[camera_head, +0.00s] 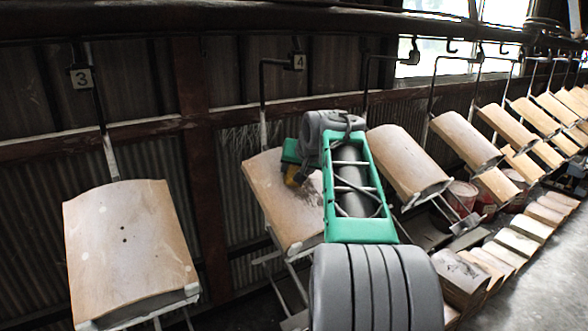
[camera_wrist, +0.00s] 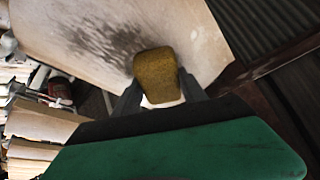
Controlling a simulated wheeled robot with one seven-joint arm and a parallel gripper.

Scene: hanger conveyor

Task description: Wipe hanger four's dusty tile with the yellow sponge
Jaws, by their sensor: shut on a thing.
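Hanger four's tile (camera_head: 262,184) hangs below the number 4 plate (camera_head: 299,62), tilted, with a dark dusty patch (camera_head: 306,192) toward its right side. My arm covers its right part in the head view. My gripper (camera_head: 293,176) is over the tile, shut on the yellow sponge (camera_head: 295,178). In the wrist view the tile (camera_wrist: 190,25) fills the top, with the dark smudge (camera_wrist: 108,42) left of the sponge (camera_wrist: 157,76). The sponge sits between the two fingers of my gripper (camera_wrist: 160,92). I cannot tell whether the sponge touches the tile.
Hanger three's tile (camera_head: 130,245), with a few small dark spots, hangs at the left. Another tile (camera_head: 406,160) hangs close on the right of my arm, and more follow into the distance. Stacked tiles (camera_head: 466,277) stand on the floor at the right, near red buckets (camera_head: 462,195).

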